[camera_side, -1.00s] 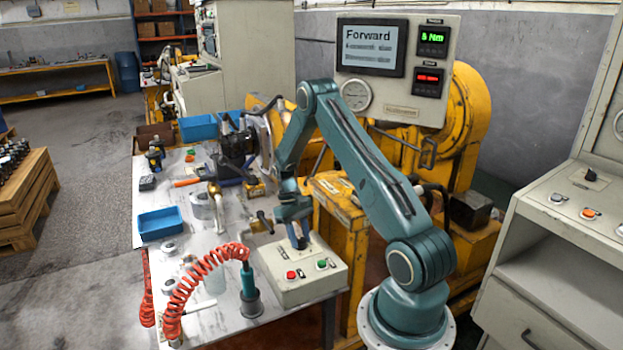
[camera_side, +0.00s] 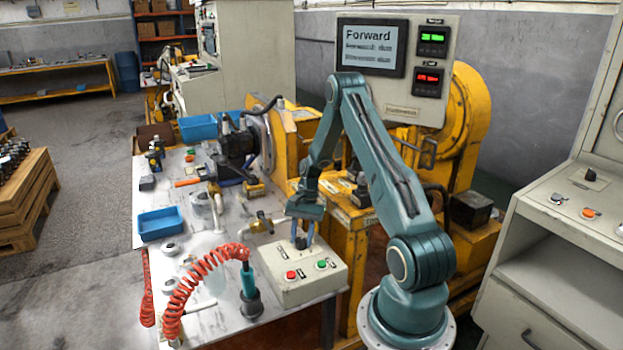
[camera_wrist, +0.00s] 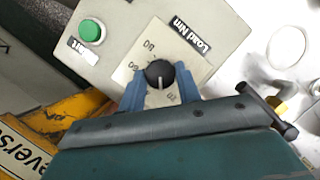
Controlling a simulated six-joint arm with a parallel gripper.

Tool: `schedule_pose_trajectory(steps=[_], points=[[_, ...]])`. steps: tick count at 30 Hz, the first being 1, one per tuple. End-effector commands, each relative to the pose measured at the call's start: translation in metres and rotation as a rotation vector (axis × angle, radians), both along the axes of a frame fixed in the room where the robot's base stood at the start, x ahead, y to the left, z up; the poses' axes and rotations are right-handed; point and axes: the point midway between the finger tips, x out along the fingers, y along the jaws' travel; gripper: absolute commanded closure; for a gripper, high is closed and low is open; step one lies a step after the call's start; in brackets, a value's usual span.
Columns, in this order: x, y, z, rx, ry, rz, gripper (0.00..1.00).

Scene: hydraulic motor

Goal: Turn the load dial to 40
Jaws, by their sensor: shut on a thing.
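The load dial (camera_wrist: 157,71) is a round black knob on a cream plate marked "Load Nm" with numbers around it. In the wrist view its white pointer line points down the picture, towards my gripper; the marks there are partly hidden. My gripper (camera_wrist: 160,84) has its blue fingers on either side of the dial, shut on it. In the side view my gripper (camera_side: 302,236) reaches down to the control box (camera_side: 285,291), and its fingers largely hide the dial.
The green button (camera_wrist: 91,31) is beside the dial; a red button (camera_side: 291,274) is at the box's front. A coiled red hose (camera_side: 195,275) stands left of the box. The display (camera_side: 369,47) reads "Forward", with green and red readouts (camera_side: 429,83) beside it, their digits unclear.

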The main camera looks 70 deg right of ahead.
Motion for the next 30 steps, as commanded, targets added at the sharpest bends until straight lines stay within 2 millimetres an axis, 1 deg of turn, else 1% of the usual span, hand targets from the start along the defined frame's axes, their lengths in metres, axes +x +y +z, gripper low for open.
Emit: schedule_pose_trajectory(steps=[12, 18, 24, 30], points=[[-0.0025, 0.0005, 0.0004, -0.001, -0.004, -0.393, 0.89], [-0.0037, 0.0008, 0.0003, -0.002, -0.003, -0.548, 0.89], [-0.0043, 0.0011, 0.0001, -0.002, -0.003, -0.648, 0.89], [-0.0045, 0.0014, 0.0, -0.003, -0.002, -0.692, 0.89]])
